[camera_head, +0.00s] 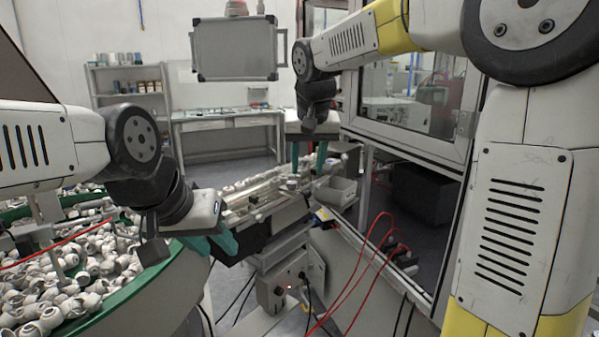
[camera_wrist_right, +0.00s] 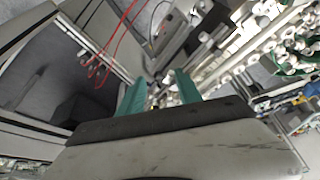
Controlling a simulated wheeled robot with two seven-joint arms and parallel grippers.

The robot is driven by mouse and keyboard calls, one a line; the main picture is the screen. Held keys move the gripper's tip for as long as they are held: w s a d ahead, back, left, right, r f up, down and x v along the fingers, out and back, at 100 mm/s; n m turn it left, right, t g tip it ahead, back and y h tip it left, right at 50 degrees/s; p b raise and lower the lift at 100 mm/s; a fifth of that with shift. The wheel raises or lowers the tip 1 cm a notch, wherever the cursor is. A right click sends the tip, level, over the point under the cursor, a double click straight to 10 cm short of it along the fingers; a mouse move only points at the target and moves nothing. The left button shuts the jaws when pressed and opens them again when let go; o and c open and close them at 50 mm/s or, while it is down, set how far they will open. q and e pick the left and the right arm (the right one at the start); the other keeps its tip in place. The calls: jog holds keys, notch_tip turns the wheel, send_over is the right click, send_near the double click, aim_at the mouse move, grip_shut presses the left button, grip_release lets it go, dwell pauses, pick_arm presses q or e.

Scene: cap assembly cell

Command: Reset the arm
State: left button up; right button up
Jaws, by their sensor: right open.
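My left gripper (camera_head: 217,248) hangs at the rim of the parts bowl in the head view. Its green fingers look apart, with nothing seen between them. My right gripper (camera_head: 308,160) is further back, pointing down over the far end of the feeder track (camera_head: 262,192). Its two green fingers are parallel and spread. In the right wrist view, the right gripper (camera_wrist_right: 160,92) is open and empty, with the cell floor and the track beyond its fingertips.
A green-rimmed bowl (camera_head: 150,292) full of white caps (camera_head: 75,285) lies at the left. A grey bin (camera_head: 336,191) stands beside the track. Red cables (camera_head: 362,262) loop in front of the glazed machine frame (camera_head: 415,150). A hanging monitor panel (camera_head: 235,48) is at the back.

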jog(key=s+d+f, duration=0.2)
jog(key=s+d, duration=0.2)
jog(key=s, duration=0.3)
jog(key=s+d+f+t+y, duration=0.1)
jog(key=s+d, duration=0.3)
jog(key=s, duration=0.4)
jog(key=s+d+f, duration=0.3)
jog(key=s+d, duration=0.1)
jog(key=s, duration=0.3)
jog(key=shift+s+d+f+m+t, duration=0.2)
jog(key=shift+s+m+t, duration=0.1)
jog(key=shift+s, duration=0.1)
jog(key=shift+c, duration=0.2)
